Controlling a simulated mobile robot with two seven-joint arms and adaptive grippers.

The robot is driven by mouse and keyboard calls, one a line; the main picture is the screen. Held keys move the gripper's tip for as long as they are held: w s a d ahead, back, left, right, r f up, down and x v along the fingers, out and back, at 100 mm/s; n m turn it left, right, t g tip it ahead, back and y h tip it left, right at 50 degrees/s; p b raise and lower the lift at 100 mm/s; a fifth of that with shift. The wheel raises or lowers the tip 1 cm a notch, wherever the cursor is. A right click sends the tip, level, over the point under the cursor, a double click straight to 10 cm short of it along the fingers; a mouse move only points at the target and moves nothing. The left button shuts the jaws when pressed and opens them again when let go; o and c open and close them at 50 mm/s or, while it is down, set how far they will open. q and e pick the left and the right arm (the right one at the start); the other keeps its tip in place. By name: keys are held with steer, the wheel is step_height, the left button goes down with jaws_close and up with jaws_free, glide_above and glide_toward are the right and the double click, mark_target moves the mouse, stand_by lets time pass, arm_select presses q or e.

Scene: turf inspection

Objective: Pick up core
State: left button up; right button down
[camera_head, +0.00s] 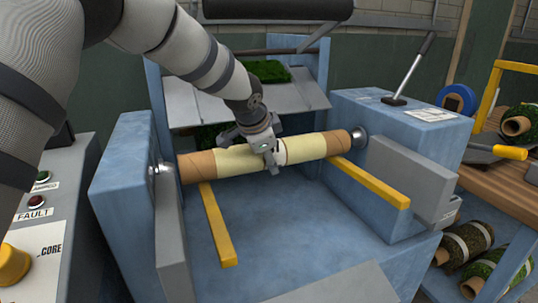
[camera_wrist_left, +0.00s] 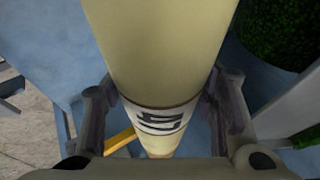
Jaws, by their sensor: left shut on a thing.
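The core (camera_head: 310,146) is a long tube, pale yellow with brown ends and a white band near its middle. In the head view it lies level across the blue machine, between a metal spindle on the left and one on the right. My left gripper (camera_head: 273,160) comes down from above and is shut around the core near its middle. In the left wrist view, the core (camera_wrist_left: 160,50) runs between the two fingers of the gripper (camera_wrist_left: 165,112), with a dark printed mark on its white band. My right gripper is not in view.
The blue machine (camera_head: 270,240) has side walls on both sides of the core. Two yellow bars (camera_head: 217,225) (camera_head: 370,182) stand near the core's ends. A control panel (camera_head: 40,225) is at left. A wooden bench (camera_head: 505,185) with turf rolls below is at right.

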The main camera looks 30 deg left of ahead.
arm_select(q)
step_height(320, 180, up, 3)
steer(key=shift+w+r, duration=0.1)
steer(key=shift+w, duration=0.05)
steer(key=s+d+r+p, duration=0.1)
steer(key=s+d+r, duration=0.5)
steer(key=d+r, duration=0.3)
steer(key=d, duration=0.3)
steer(key=shift+d+r, duration=0.35)
steer(key=shift+r, duration=0.05)
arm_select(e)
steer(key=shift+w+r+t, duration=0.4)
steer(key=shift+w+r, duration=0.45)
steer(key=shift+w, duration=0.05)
